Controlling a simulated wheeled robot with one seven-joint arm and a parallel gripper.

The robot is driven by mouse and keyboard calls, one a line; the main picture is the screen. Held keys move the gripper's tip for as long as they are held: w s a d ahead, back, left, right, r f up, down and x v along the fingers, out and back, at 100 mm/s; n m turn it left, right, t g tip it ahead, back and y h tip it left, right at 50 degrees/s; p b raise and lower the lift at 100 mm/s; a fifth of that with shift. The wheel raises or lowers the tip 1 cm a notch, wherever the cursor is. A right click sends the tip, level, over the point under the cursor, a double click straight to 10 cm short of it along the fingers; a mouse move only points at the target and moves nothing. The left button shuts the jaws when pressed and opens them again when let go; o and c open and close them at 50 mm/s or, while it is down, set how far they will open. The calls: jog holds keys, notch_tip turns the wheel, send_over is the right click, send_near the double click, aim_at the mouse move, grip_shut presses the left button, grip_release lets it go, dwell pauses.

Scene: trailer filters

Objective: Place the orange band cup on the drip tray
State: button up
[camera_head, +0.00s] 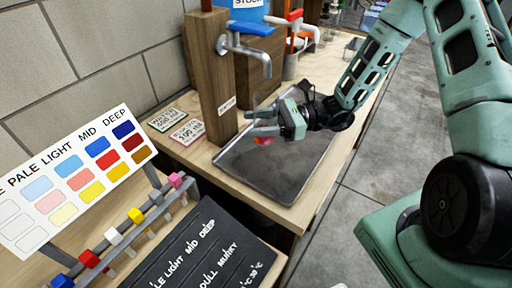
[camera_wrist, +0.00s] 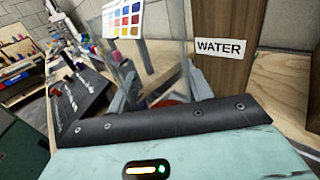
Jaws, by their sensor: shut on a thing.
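My gripper (camera_head: 263,122) is over the back left part of the dark grey drip tray (camera_head: 283,180), near the wooden post with the tap. It is shut on a clear cup, the orange band cup (camera_head: 263,141), whose reddish-orange part shows just below the fingers. The cup's clear walls are hard to make out. In the wrist view the clear cup (camera_wrist: 165,52) stands between the fingers, with a bit of orange (camera_wrist: 168,102) low down. The wrist housing hides its lower part. I cannot tell whether the cup touches the tray.
A wooden post (camera_head: 218,85) with a metal tap (camera_head: 255,57) stands at the tray's left edge. It bears a WATER label (camera_wrist: 219,48). Two small cards (camera_head: 187,132) lie left of it. A colour chart (camera_head: 75,180) and a black board (camera_head: 195,250) are in front. The tray's front is clear.

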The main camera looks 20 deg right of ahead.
aim_at(258, 142)
notch_tip(258, 142, down, 6)
jog(key=shift+f, duration=0.25)
jog(key=shift+f, duration=0.2)
jog(key=o, duration=1)
jog(key=shift+r, duration=0.2)
jog(key=shift+d, duration=0.25)
jog(key=d, duration=0.3)
jog(key=s+d+b, duration=0.1)
jog(key=d, duration=0.3)
jog(key=s+d+b, duration=0.1)
jog(key=d, duration=0.3)
jog(key=shift+s+d, duration=0.2)
